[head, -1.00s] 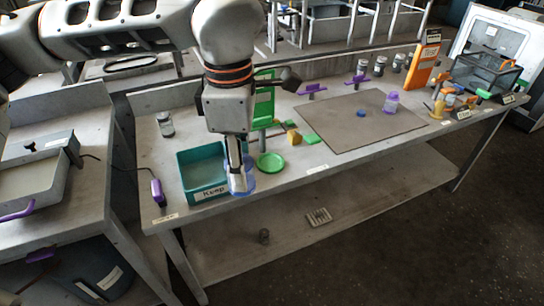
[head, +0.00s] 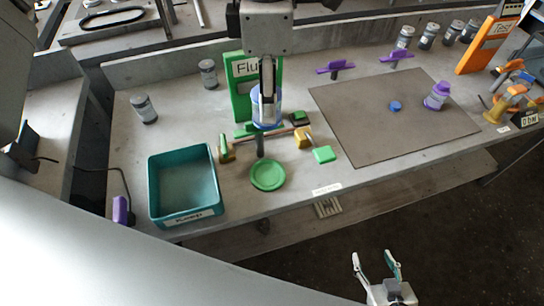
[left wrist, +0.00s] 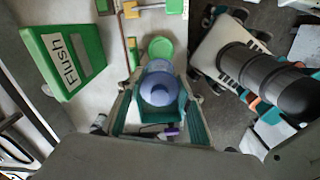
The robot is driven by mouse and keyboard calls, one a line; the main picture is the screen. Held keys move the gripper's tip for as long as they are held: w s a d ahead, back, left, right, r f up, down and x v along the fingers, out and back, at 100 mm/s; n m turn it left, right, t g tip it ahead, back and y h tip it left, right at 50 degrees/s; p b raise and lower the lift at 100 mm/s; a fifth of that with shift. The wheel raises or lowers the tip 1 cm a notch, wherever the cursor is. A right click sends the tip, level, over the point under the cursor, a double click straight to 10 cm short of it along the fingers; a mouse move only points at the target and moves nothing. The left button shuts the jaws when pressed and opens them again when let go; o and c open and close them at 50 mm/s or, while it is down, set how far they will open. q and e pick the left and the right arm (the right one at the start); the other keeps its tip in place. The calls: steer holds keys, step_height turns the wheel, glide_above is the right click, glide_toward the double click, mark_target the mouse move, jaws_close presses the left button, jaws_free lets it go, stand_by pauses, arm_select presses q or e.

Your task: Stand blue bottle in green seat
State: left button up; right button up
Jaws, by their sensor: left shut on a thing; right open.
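The blue bottle (head: 266,112) is held by my left gripper (head: 267,92), in front of the green Flush board in the head view. In the left wrist view the bottle (left wrist: 160,88) sits between the fingers, seen end-on. The green seat, a shallow round dish (head: 267,175), lies empty on the bench near its front edge, below the bottle in the head view. It also shows in the left wrist view (left wrist: 160,46), just beyond the bottle. The bottle appears raised and apart from the seat. My right gripper (head: 377,264) is open and empty, in front of the bench.
A teal bin (head: 152,190) stands left of the seat. The green Flush board (head: 237,95) stands behind. Small green and yellow pieces (head: 303,138) lie right of the seat. A grey mat (head: 380,130) carries a blue cap (head: 395,106) and a purple-topped bottle (head: 437,96).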

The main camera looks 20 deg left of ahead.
arm_select(q)
step_height(320, 180, down, 19)
steer(key=shift+s+b, duration=0.15)
steer(key=shift+b, duration=0.15)
stand_by(0.3)
steer(key=shift+f, duration=0.15)
steer(key=o, duration=0.9)
step_height(320, 180, up, 12)
steer(key=shift+r, duration=0.15)
steer(key=shift+s, duration=0.1)
